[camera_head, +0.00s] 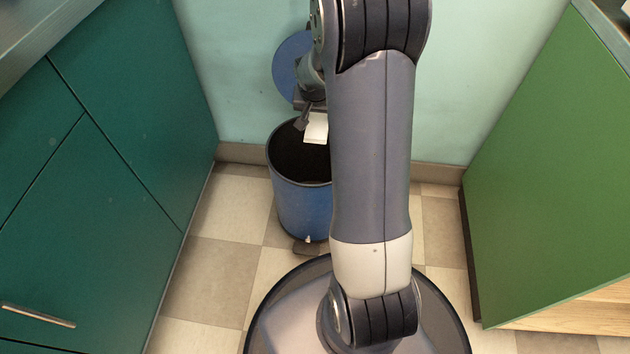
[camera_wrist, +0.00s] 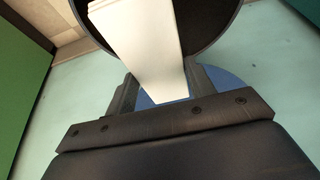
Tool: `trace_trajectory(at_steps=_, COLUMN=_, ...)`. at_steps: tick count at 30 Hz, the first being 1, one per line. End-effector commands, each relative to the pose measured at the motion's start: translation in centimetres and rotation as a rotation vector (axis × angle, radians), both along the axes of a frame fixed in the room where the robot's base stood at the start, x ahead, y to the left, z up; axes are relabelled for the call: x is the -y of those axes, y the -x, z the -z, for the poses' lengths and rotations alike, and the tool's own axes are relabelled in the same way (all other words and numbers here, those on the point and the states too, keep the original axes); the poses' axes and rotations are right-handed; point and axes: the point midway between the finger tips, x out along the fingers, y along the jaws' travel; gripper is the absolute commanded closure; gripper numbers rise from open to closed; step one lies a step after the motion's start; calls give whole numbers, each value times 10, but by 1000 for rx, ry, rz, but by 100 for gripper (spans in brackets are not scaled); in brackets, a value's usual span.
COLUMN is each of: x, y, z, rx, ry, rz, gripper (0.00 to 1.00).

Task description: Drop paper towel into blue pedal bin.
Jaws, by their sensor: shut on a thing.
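The blue pedal bin (camera_head: 302,207) stands on the floor against the back wall, with its round blue lid (camera_head: 288,66) raised behind it. Its dark inside shows, and my arm covers its right side. My gripper (camera_head: 306,112) is above the bin opening, shut on a white paper towel (camera_head: 316,129). In the wrist view the paper towel (camera_wrist: 140,40) sticks out from between the fingers of my gripper (camera_wrist: 160,95), over the dark opening of the bin (camera_wrist: 215,42). Part of the blue lid (camera_wrist: 222,82) shows behind the fingers there.
Dark teal cabinets (camera_head: 110,150) stand on the left and a green cabinet (camera_head: 560,170) on the right. The checkered floor (camera_head: 222,225) between the left cabinets and the bin is clear. The pale teal wall (camera_head: 240,100) is close behind the bin.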

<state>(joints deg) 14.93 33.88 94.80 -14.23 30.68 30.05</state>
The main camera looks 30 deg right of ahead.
Motion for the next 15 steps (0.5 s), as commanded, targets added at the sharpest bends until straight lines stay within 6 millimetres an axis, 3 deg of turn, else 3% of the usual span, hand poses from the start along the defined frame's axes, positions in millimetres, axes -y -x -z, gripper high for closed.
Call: trace_trajectory(at_steps=15, x=0, y=0, z=53, rx=0, ry=-2, rz=1, gripper=70)
